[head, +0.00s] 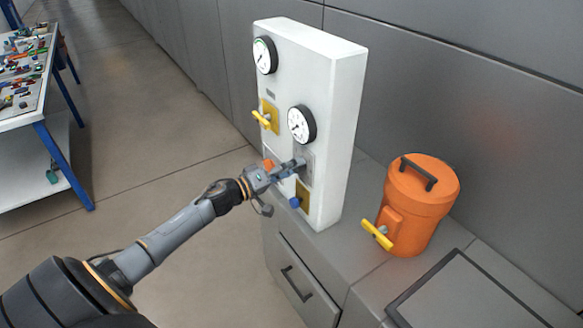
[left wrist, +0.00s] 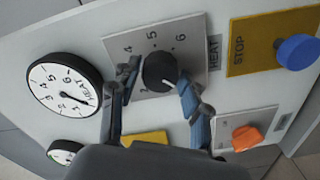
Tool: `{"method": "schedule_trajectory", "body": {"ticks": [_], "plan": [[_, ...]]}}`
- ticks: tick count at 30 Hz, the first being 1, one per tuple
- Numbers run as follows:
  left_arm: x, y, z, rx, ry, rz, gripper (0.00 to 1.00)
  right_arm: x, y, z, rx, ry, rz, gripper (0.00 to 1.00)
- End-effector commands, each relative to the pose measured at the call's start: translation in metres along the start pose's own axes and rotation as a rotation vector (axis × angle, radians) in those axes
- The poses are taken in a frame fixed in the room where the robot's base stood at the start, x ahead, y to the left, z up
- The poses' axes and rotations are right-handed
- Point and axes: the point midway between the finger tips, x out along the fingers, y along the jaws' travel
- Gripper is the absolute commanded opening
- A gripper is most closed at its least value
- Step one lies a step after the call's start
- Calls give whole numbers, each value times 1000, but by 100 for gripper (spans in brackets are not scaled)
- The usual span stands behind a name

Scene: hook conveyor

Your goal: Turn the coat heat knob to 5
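The white control panel (head: 325,75) stands upright on the grey counter. In the left wrist view, the black heat knob (left wrist: 158,70) sits on a grey plate (left wrist: 118,45) marked with numbers including 4, 5 and 6, beside a HEAT label (left wrist: 214,53). The knob's white pointer mark faces the lower right, away from the 5. My left gripper (head: 295,166) is at the panel, its fingers open on either side of the knob. The right finger is close to it; contact is unclear. The gripper hides the knob in the head view. My right gripper is not in view.
A HEAT gauge (left wrist: 65,85) is beside the knob plate. A blue button (left wrist: 298,52) on the yellow STOP plate and an orange knob (left wrist: 247,138) are close by. A yellow handle (head: 262,118) is higher up. An orange canister (head: 418,205) stands right of the panel.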

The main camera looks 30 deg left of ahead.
Motion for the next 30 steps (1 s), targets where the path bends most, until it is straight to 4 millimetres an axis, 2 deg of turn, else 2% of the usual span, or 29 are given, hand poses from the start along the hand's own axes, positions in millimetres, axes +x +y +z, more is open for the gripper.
{"method": "schedule_trajectory", "body": {"ticks": [1,4,5,17,30], "plan": [[0,0,0,0,0,0,30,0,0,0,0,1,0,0],[0,0,0,0,0,0,10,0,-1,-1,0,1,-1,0],[0,0,0,0,0,0,8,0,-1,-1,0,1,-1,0],[0,1,0,78,0,-1,8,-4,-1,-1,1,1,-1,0],[0,1,-1,440,0,-2,8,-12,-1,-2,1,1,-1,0]]}}
